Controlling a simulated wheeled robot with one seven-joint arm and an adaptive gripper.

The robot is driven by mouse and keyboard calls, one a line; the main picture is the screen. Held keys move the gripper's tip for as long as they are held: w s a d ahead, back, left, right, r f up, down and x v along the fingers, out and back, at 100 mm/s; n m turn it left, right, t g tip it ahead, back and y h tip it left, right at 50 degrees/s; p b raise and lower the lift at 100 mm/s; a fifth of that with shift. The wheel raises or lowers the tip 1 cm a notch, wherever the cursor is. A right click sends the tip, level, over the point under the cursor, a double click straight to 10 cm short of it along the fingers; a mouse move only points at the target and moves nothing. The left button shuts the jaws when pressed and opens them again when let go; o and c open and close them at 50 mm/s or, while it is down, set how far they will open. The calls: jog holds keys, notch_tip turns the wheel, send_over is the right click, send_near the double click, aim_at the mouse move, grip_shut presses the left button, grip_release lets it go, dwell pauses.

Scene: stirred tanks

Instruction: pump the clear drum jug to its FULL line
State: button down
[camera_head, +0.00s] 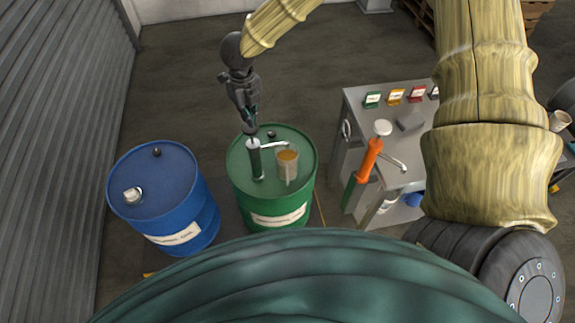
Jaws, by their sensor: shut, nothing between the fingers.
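A clear jug (287,166) stands on the lid of the green drum (270,199), right of the pump. It holds amber liquid; its FULL line is too small to make out. A dark hand pump (255,160) stands upright on the same lid, its pale spout reaching right toward the jug. My gripper (249,129) is shut and empty, pointing down just above the pump's top. I cannot tell whether the fingers touch the pump.
A blue drum (163,199) with a white cap stands left. A grey metal bench (385,91) with several coloured cards stands right, and an orange pump (368,161) is beside it. A corrugated wall (60,120) bounds the left. Floor behind the drums is clear.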

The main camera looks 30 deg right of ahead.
jog(key=shift+r, duration=2.5)
